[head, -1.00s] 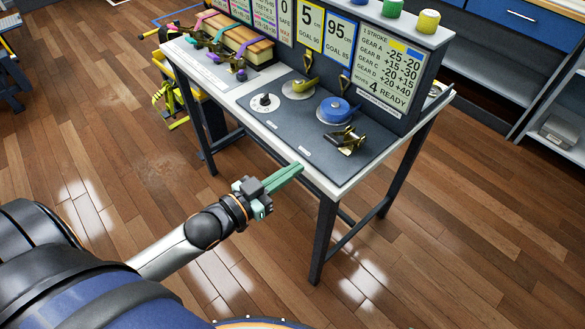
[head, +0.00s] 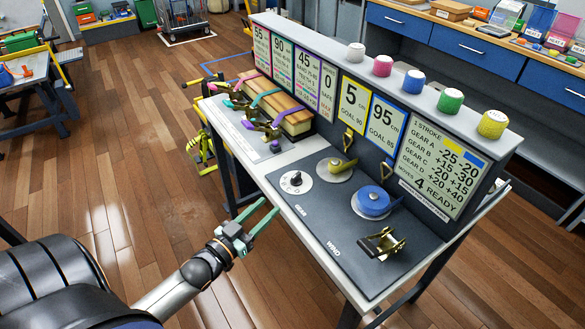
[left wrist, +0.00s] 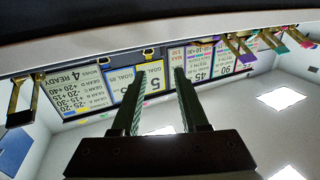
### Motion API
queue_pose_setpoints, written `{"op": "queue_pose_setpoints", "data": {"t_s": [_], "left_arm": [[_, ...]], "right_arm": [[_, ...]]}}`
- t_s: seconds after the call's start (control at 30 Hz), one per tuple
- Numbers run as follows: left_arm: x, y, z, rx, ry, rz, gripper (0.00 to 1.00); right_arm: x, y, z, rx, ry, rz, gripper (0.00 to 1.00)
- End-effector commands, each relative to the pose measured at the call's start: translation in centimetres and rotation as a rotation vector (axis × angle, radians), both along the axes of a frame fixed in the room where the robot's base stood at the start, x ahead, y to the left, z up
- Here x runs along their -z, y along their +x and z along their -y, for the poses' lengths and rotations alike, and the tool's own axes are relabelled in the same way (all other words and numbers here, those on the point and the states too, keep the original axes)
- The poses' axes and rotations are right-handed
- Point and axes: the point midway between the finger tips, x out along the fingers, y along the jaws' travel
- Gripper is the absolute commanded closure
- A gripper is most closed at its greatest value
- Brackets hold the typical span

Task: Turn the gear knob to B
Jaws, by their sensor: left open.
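The gear knob (head: 296,180) is a small dark knob on a white round dial, on the dark panel (head: 330,262) near its left front edge, above the word GEAR. Its pointer setting is too small to read. My left gripper (head: 268,212) is open and empty, with green fingers spread apart. In the head view it is just in front of the table's front edge, left of and below the knob, touching nothing. In the left wrist view the open fingers (left wrist: 157,100) show before the upside-down signs; the knob is not visible there. My right gripper is not in view.
A brass ratchet lever (head: 382,243) stands at the panel's right, beside a blue reel (head: 372,202) and a yellow strap reel (head: 342,168). A sign board (head: 436,169) rises behind them. Clamps with coloured straps (head: 262,125) are at the left.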

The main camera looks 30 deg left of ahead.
Motion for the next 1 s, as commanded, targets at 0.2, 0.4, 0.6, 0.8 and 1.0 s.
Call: {"op": "queue_pose_setpoints", "data": {"t_s": [0.2, 0.4, 0.6, 0.8, 1.0], "left_arm": [[0.1, 1.0, -0.5, -0.011, -0.001, 0.004, 0.56], [0.0, 4.2, -0.3, -0.010, 0.000, 0.006, 0.56], [0.1, 7.8, -0.1, -0.010, 0.001, 0.004, 0.56], [0.2, 10.7, 0.0, -0.010, 0.000, 0.002, 0.56], [0.2, 12.1, 0.1, -0.010, -0.001, 0.001, 0.56]], "right_arm": [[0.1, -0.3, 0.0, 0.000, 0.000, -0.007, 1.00], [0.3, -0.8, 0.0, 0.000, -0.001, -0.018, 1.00], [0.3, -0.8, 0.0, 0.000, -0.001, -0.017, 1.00], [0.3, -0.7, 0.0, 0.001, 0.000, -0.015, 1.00], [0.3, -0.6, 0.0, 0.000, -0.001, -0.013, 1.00]]}}
